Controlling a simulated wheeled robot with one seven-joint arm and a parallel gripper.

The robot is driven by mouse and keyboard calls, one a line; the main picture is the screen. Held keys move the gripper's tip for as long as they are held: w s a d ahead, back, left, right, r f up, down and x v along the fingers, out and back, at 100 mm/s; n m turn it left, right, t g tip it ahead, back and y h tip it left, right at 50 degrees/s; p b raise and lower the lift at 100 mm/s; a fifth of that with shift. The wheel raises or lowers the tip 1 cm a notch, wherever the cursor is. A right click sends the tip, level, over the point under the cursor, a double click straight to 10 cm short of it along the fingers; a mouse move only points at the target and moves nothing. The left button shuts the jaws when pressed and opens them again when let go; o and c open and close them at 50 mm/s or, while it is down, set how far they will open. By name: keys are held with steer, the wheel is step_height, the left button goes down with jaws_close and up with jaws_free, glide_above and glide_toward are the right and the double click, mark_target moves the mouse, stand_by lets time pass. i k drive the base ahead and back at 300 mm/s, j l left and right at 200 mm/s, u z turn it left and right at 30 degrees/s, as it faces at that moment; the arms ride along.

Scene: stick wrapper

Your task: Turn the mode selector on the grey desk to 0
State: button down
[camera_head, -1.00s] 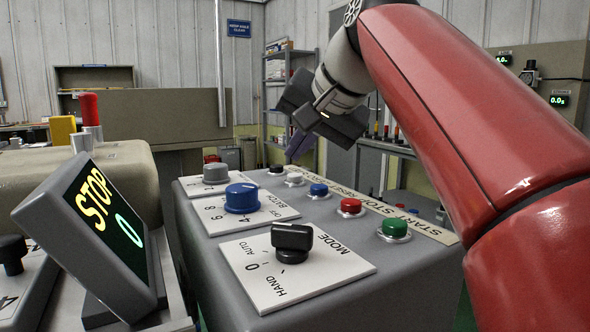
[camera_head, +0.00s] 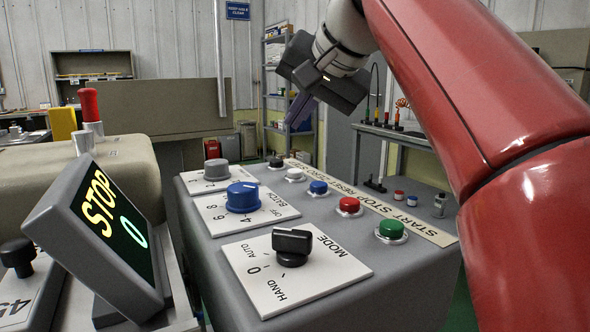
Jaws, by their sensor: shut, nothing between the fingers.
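The mode selector (camera_head: 292,244) is a black bar-handled knob on a white plate (camera_head: 333,275) at the near end of the grey desk (camera_head: 400,290). The plate reads MODE, with HAND, 0 and AUTO around the knob. The bar lies roughly left to right in the picture; I cannot tell for sure which mark it points at. My gripper (camera_head: 296,118) is shut and empty. It hangs in the air beyond the far end of the desk, well apart from the selector.
A blue batch knob (camera_head: 242,198) and a grey knob (camera_head: 216,169) sit beyond the selector. A row of buttons, including red (camera_head: 349,206) and green (camera_head: 391,230), runs along its right. A tilted display (camera_head: 105,225) at left reads STOP and 0. My red arm covers the right side.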

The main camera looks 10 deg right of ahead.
mark_target(293, 246)
steer(key=k+l, duration=0.7)
steer(key=k, duration=0.2)
